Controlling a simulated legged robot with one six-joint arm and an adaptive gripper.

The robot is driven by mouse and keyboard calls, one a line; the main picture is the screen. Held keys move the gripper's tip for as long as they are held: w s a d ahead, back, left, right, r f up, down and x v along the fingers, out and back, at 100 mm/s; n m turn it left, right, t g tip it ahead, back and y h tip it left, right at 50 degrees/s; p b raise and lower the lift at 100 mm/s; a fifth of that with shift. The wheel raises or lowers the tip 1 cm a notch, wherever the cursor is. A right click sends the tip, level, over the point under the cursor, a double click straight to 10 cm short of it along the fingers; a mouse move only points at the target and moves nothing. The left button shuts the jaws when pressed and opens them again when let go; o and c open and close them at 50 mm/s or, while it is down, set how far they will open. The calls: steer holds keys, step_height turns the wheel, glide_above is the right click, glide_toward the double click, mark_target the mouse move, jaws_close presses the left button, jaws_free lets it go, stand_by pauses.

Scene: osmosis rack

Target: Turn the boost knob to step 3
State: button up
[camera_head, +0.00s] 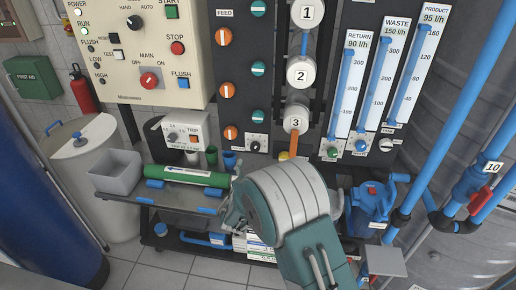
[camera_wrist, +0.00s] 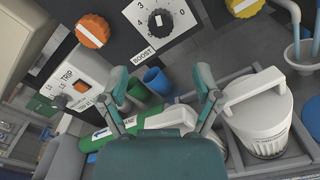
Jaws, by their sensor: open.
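The boost knob (camera_wrist: 159,21) is a round black knob on a white numbered plate, above a BOOST label (camera_wrist: 143,55), at the top middle of the wrist view. It also shows in the head view as a small black knob (camera_head: 256,143) low on the dark panel. I cannot tell surely which step its pointer marks. My gripper (camera_wrist: 163,82) is open and empty in the wrist view, its two fingers spread below the knob and apart from it. In the head view my gripper (camera_head: 230,212) is low, left of my wrist, which partly hides it.
A TRIP box (camera_wrist: 75,88) is left of my fingers. A green cylinder (camera_wrist: 145,127), blue cup (camera_wrist: 157,80) and white lidded housing (camera_wrist: 257,112) lie below. Flow meters (camera_head: 387,85) and blue pipes (camera_head: 440,110) stand right.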

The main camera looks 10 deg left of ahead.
mark_target(254, 150)
steer(key=w, duration=1)
steer(key=shift+w+a, duration=0.2)
jaws_close()
